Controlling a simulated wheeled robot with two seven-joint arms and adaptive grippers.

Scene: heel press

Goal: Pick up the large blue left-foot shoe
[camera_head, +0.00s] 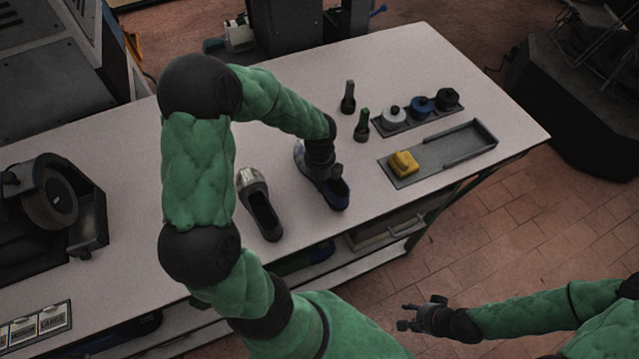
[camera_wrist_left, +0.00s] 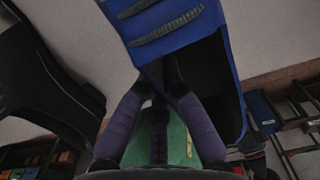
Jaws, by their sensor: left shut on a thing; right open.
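The blue shoe (camera_head: 338,194) is near the front edge of the table, right of the middle, with its dark opening facing up. My left gripper (camera_head: 322,168) reaches down onto it and is shut on it, covering part of the shoe. In the left wrist view the blue shoe (camera_wrist_left: 228,60) fills the upper right, and my left gripper's fingers (camera_wrist_left: 160,82) meet at its edge. I cannot tell whether the shoe touches the table. My right gripper (camera_head: 418,314) is open and empty, off the table at the lower right.
A grey-and-black shoe (camera_head: 260,208) stands left of the blue one. A grey tray (camera_head: 470,143) with a yellow block (camera_head: 403,164) lies to the right. Behind are several round pots (camera_head: 421,105) and two small upright tools (camera_head: 348,97). A dark machine (camera_head: 50,208) stands at the left.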

